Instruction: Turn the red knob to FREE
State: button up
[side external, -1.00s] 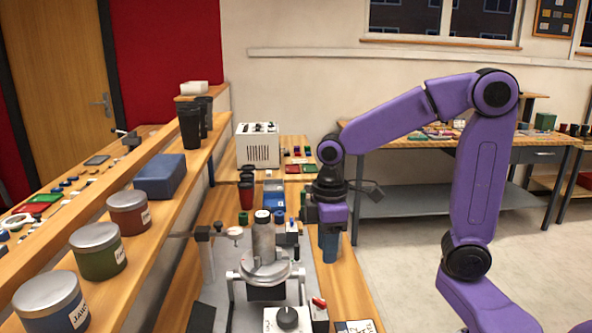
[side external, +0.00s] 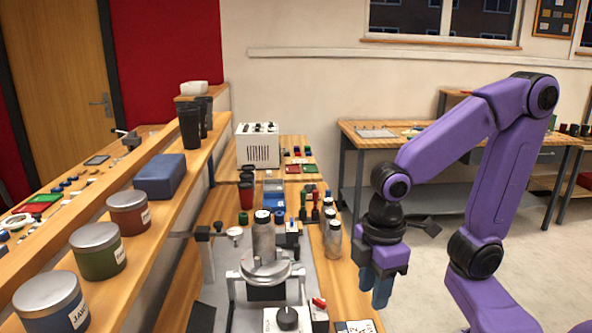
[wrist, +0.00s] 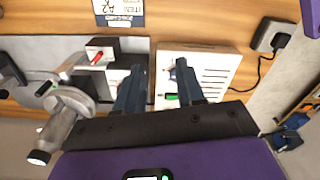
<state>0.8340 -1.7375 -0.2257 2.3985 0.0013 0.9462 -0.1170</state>
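The red knob (side external: 319,302) is a small red lever on top of a dark block at the bottom of the side external view. It also shows in the wrist view (wrist: 97,57), left of the fingers. Its markings are too small to read. My gripper (side external: 381,291) points down, to the right of the knob and apart from it. In the wrist view my gripper (wrist: 160,82) has its two blue fingers spread with nothing held between them.
The clamp fixture with a grey cylinder (side external: 264,238) stands left of my gripper. A black dial (side external: 287,318) sits beside the knob. Silver-capped bottles (side external: 333,240) stand behind. A white slotted box (wrist: 215,70) and a label card (wrist: 119,12) lie near the fingers.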

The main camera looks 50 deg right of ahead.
jog(key=shift+s+n, duration=0.5)
jog(key=shift+s, duration=2.05)
jog(key=w+r, duration=0.3)
jog(key=w, duration=0.6)
jog(key=w+r, duration=0.3)
jog(key=w, duration=0.6)
jog(key=w+d+r, duration=0.6)
jog(key=w+d, duration=0.3)
jog(key=w, duration=0.4)
jog(key=shift+w+d+r, duration=0.15)
jog(key=shift+d+r, duration=0.05)
jog(key=shift+d, duration=0.1)
